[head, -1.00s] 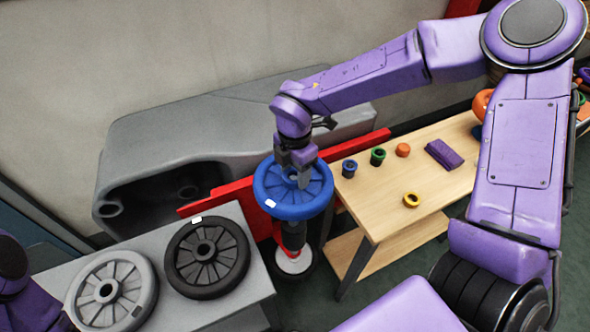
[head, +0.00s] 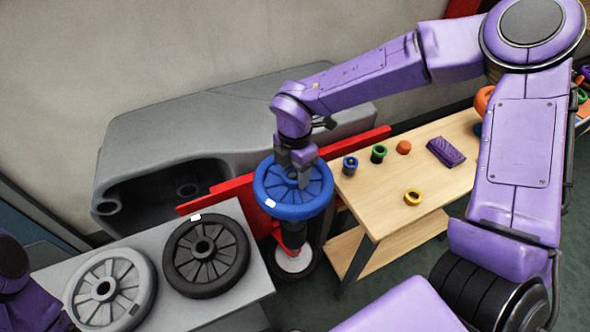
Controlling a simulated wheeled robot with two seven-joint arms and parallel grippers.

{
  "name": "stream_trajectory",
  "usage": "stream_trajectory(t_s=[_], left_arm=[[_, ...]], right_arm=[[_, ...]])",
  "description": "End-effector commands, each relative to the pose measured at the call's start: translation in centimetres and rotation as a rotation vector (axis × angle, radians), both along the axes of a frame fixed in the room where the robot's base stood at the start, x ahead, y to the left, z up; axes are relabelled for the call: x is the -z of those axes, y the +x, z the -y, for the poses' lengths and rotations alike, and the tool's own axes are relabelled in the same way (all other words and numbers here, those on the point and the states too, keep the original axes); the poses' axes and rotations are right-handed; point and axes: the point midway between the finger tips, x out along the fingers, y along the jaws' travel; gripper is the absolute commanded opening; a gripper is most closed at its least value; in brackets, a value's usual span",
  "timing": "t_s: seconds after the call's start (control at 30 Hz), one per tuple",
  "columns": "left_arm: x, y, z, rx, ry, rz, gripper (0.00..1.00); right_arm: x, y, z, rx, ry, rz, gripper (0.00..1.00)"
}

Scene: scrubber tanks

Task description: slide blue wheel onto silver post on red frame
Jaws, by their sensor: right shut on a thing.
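The blue wheel (head: 264,186) is held roughly flat, face up, by my right gripper (head: 303,178), which is shut on it near the hub. The red frame (head: 362,144) runs behind the wheel as a long bar. A red part of it shows under the wheel, beside a dark upright piece and above a pale round disc (head: 294,262). I cannot make out the silver post; the wheel covers that area. Whether the wheel touches anything below is hidden. Part of my left arm shows at the left edge, but its gripper is outside the view.
A grey bench (head: 225,300) at lower left bears a black wheel (head: 183,235) and a grey wheel (head: 75,290). A wooden table (head: 375,195) on the right bears small coloured rings and a purple block (head: 446,151). A large grey tank (head: 150,130) stands behind.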

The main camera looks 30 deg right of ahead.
Motion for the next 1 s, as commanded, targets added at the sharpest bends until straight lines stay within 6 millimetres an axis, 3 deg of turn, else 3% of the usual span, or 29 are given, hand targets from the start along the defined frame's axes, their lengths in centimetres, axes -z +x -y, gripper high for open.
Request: stream_trajectory(t_s=[1.0], left_arm=[[0.55,0.00,0.00,0.000,0.000,0.000,0.81]], right_arm=[[0.42,0.06,-0.03,0.000,0.002,0.003,0.00]])
